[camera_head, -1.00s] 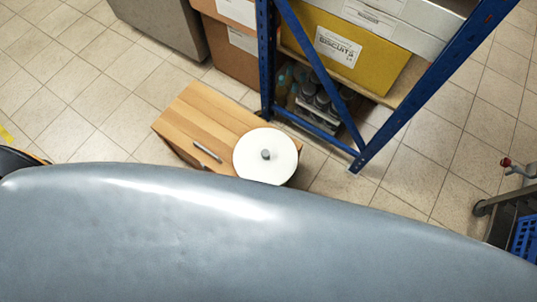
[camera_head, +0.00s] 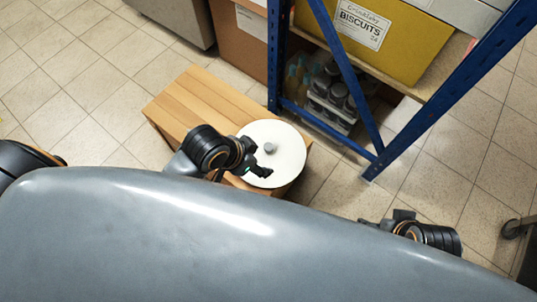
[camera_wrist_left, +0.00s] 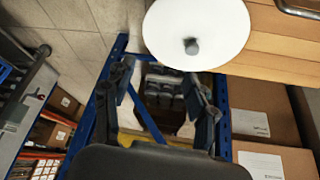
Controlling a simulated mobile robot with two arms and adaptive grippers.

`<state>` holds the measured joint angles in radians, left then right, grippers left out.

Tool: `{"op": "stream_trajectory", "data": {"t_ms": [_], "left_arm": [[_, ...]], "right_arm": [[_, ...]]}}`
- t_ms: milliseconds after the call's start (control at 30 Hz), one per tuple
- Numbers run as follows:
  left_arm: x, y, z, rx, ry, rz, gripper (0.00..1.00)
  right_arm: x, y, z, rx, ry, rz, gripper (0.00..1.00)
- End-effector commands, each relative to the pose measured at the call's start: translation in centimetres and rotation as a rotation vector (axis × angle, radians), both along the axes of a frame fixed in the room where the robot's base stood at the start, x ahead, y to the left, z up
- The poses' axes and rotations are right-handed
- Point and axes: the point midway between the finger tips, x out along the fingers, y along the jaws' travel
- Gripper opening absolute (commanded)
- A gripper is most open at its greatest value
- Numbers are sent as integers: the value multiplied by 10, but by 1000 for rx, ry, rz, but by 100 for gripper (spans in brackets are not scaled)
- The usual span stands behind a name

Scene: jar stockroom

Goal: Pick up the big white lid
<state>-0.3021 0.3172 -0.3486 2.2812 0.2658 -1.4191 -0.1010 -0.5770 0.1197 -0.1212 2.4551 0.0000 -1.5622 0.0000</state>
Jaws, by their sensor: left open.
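The big white lid (camera_head: 290,160) is a flat round disc with a grey knob (camera_head: 270,148) in its middle. It lies at the right end of a wooden cabinet (camera_head: 190,95). My left gripper (camera_head: 262,172) is in front of the lid's lower left part in the head view, apart from the knob. In the left wrist view the lid (camera_wrist_left: 215,20) is at the top, and the open, empty fingers (camera_wrist_left: 162,85) are below it in the picture. My right gripper (camera_head: 380,222) shows small at the lower right; its jaws are unclear.
A blue rack (camera_head: 345,70) stands right beside the cabinet, with a yellow biscuits box (camera_head: 400,40) and dark jars low inside. A brown box (camera_head: 240,45) stands behind. Tiled floor (camera_head: 80,90) is clear on the left. A wheeled thing (camera_head: 515,228) is at the right edge.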

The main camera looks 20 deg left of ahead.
Motion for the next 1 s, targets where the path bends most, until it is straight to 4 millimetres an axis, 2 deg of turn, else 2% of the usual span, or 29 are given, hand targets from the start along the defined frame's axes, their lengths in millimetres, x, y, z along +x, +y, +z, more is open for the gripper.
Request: {"op": "stream_trajectory", "data": {"t_ms": [100, 233, 333, 400, 533, 667, 767, 1000], "left_arm": [[18, -20, -3, -9, -33, -177, 57], [36, -28, -13, -1, -42, -355, 57], [52, -16, -26, 21, -28, -460, 57], [65, 0, -33, 40, -15, -504, 57], [84, 33, -40, 64, 10, -527, 57], [96, 54, -43, 74, 22, -525, 57], [99, 56, -51, 75, 26, -523, 57], [107, 39, -97, 72, 26, -523, 57]], "right_arm": [[-1, 0, 3, -1, -2, 0, 80], [-2, 0, 4, -1, -2, 0, 80], [-1, 0, 4, -1, -2, 0, 80], [-1, 0, 3, -1, -2, 0, 80], [-1, 0, 3, 0, -3, 0, 80], [-1, 0, 2, 0, -3, 0, 80], [-1, 0, 0, 1, -3, -1, 80], [-2, 0, -16, 0, -4, -1, 80]]}}
